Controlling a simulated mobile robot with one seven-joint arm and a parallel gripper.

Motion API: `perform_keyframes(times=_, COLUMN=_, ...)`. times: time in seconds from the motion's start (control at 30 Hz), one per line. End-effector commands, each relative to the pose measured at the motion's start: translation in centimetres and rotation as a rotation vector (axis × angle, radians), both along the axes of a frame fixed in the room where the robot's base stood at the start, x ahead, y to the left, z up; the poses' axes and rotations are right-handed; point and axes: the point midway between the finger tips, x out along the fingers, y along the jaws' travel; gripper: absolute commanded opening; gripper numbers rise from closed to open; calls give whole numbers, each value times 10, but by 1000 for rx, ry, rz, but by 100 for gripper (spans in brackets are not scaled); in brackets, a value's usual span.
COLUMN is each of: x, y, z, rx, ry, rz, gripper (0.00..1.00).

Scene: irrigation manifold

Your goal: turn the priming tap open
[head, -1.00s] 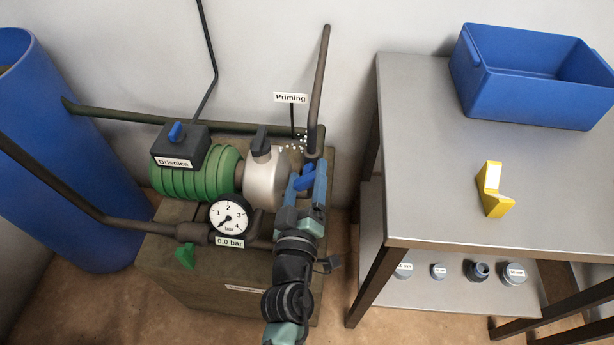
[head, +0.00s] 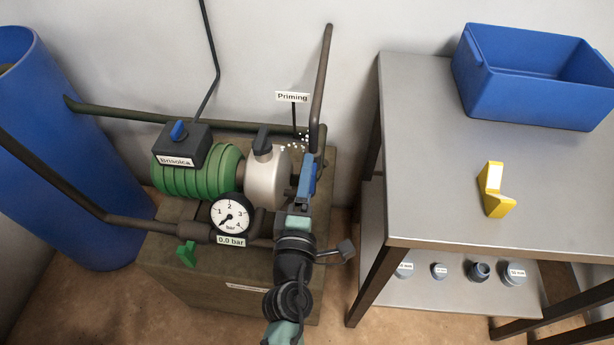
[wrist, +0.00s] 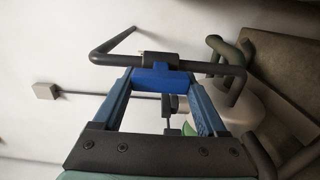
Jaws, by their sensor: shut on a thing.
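The priming tap shows in the wrist view as a blue handle (wrist: 160,78) on a dark pipe (wrist: 150,59). The handle lies crosswise between the two blue fingers of my gripper (wrist: 160,85), which is shut on it. In the head view my gripper (head: 308,182) is at the foot of the upright pipe (head: 321,90), right of the pale pump housing (head: 267,180). The fingers hide most of the handle there. A "Priming" sign (head: 292,97) stands behind, with an arc of white dots (head: 297,143) by the pipe.
A pressure gauge (head: 230,216) reads 0.0 bar. A green lever (head: 186,254) and a black switch box (head: 180,145) are to the left. A blue barrel (head: 70,160) stands far left. A grey table (head: 430,170) with a blue crate (head: 530,85) and yellow piece (head: 494,190) is right.

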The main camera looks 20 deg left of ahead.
Motion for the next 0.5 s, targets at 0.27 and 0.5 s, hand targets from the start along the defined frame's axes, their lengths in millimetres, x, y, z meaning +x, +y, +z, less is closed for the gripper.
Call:
perform_keyframes(times=0.27, x=0, y=0, z=-1, rx=-69, ry=-19, rz=1, gripper=20)
perform_keyframes(times=0.5, x=0, y=0, z=-1, rx=-80, ry=-22, rz=0, gripper=20)
